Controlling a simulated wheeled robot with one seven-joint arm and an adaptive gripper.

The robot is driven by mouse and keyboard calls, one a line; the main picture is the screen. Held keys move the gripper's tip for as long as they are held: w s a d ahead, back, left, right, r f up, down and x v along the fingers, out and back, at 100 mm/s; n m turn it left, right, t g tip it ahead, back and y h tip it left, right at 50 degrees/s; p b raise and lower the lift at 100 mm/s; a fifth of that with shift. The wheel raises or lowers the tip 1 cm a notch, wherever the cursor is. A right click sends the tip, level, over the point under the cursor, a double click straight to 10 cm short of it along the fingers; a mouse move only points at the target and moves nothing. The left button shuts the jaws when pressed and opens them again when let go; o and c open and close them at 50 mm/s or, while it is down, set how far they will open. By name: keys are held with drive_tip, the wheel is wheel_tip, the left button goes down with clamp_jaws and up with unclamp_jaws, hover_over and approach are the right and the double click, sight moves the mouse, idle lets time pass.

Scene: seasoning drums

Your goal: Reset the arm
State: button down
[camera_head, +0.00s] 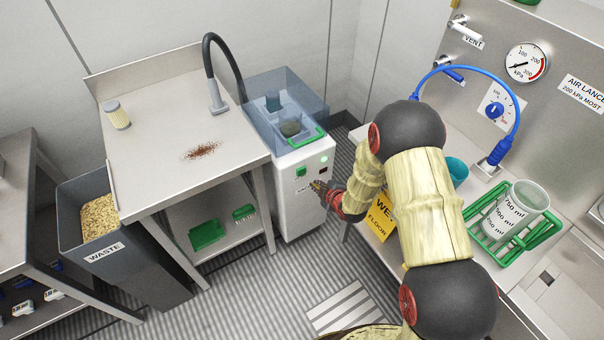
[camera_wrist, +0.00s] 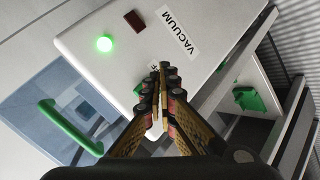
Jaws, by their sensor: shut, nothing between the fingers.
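My arm (camera_head: 420,190) reaches from the lower right toward the white vacuum machine in the head view. My gripper (camera_head: 320,188) is shut and empty, close in front of the machine's front panel (camera_head: 303,205). In the wrist view the fingertips of my gripper (camera_wrist: 163,70) meet in front of the white panel (camera_wrist: 185,60) marked VACUUM. A green light (camera_wrist: 104,44) glows on it, beside a dark red square (camera_wrist: 134,20). I cannot tell whether the fingertips touch the panel.
A steel table (camera_head: 150,165) with brown powder (camera_head: 202,150) and a small jar (camera_head: 117,114) stands left of the machine. A grey waste bin (camera_head: 95,245) is beside it. On the right bench, a green rack (camera_head: 515,245) holds a beaker (camera_head: 508,215). A yellow sign (camera_head: 381,218) is beside my arm.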

drive_tip(key=shift+s+d, duration=0.15)
idle(0.4)
drive_tip(key=s+d+f+m+g+h, duration=0.2)
drive_tip(key=s+d+f+m+g, duration=0.15)
drive_tip(key=s+f, duration=0.25)
drive_tip(key=s+d+r+m+g+h, duration=0.25)
drive_tip(key=s+d+m, duration=0.2)
drive_tip(key=s, duration=0.35)
drive_tip(key=s+d+r+m, duration=0.2)
drive_tip(key=s+r, duration=0.5)
drive_tip(key=r, duration=0.7)
drive_tip(key=s+d+r+m+t, duration=0.1)
drive_tip(key=s+d+r+m, duration=0.2)
drive_tip(key=s+r, duration=0.5)
drive_tip(key=s+d+r+m+t, duration=0.1)
drive_tip(key=s+d+r+m, duration=0.2)
drive_tip(key=r, duration=1.7)
drive_tip(key=s, duration=0.4)
drive_tip(key=shift+s+d+r+m, duration=0.2)
drive_tip(key=shift+s+d+m, duration=0.1)
drive_tip(key=shift+m, duration=0.1)
